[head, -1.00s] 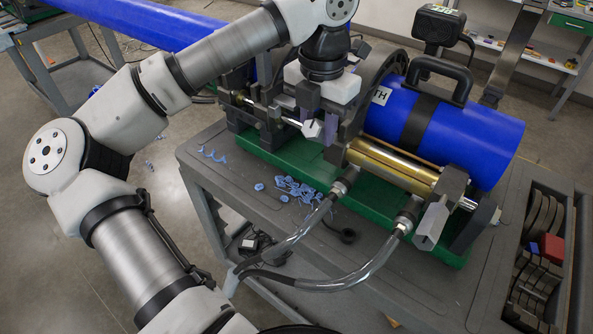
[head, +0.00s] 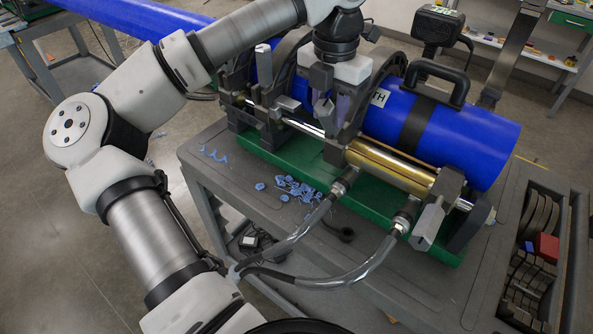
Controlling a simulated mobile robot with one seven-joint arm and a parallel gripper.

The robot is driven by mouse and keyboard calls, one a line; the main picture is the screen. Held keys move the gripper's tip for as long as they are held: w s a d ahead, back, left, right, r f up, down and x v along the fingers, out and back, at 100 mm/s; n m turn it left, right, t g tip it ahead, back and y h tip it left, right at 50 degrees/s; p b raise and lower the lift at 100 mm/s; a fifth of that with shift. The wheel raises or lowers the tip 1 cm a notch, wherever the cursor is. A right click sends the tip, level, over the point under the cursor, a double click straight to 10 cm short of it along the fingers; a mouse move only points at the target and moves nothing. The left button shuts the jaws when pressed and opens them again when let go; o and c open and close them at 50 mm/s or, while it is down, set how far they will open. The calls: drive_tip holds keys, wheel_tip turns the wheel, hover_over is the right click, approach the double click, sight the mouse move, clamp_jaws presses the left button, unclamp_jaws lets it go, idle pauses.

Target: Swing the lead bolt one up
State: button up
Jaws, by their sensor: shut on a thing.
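My gripper (head: 333,106) hangs nearly straight down over the near side of the clamp cart. It is shut on a light grey bolt head (head: 323,110), which I take for the lead bolt; its shank is largely hidden by the fingers and clamp parts. The head sits just above the chrome guide rod (head: 304,127), beside the ring clamp around the blue pipe. Another grey bolt head (head: 262,56) stands upright to the left, in front of the pipe. A grey bolt head (head: 428,222) at the right end hangs low and outward.
The blue pipe (head: 460,140) lies through the clamps, under a black handle (head: 440,76). A brass cylinder (head: 390,168) and two hoses (head: 350,270) take up the front. Blue shavings (head: 298,188) lie on the grey cart top (head: 225,175). A parts bin is at right.

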drive_tip(key=shift+w+d+r, duration=0.15)
drive_tip(key=shift+w+d, duration=0.05)
drive_tip(key=shift+w+d+r+p, duration=0.2)
drive_tip(key=shift+w+d+p, duration=0.1)
drive_tip(key=shift+w, duration=0.1)
drive_tip(key=shift+w+d+r+p, duration=0.2)
drive_tip(key=shift+w+d, duration=0.1)
drive_tip(key=shift+w, duration=0.25)
drive_tip(key=shift+d, duration=0.1)
drive_tip(key=shift+w+d+p, duration=0.3)
drive_tip(key=shift+w+d, duration=0.35)
drive_tip(key=shift+w, duration=0.3)
drive_tip(key=shift+w+d+r, duration=0.1)
